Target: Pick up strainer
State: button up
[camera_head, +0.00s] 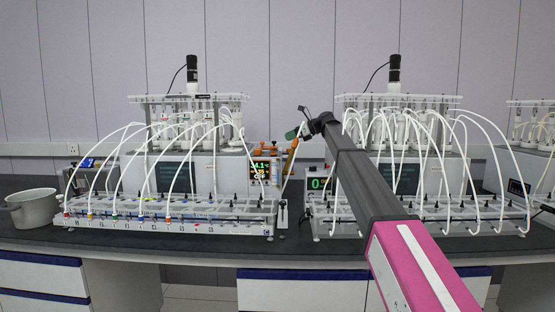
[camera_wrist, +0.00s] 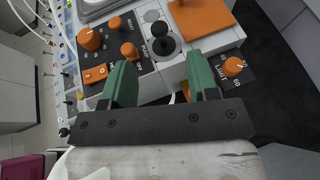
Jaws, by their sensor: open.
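My gripper (camera_wrist: 160,64) shows in the wrist view with its two green fingers apart and nothing between them. Its fingers are over a grey device with orange knobs. In the head view my gripper (camera_head: 293,133) is small, above the bench between the two reactor sets, and partly hidden by my arm. I see nothing that I can surely call a strainer. A light grey round vessel (camera_head: 33,207) with a short handle stands at the left end of the bench. I cannot see its bottom or inside, so I cannot tell whether it is the strainer. My gripper is far to its right.
The grey device (camera_wrist: 150,70) has orange knobs and a black knob. An orange-topped device with a lit display (camera_head: 264,170) stands between the left reactor set (camera_head: 165,215) and right reactor set (camera_head: 420,217). White tubes arch over both. The bench's front strip (camera_head: 200,240) is bare.

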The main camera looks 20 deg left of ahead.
aim_at(274, 142)
jog(key=shift+x, duration=4.7)
grip_shut()
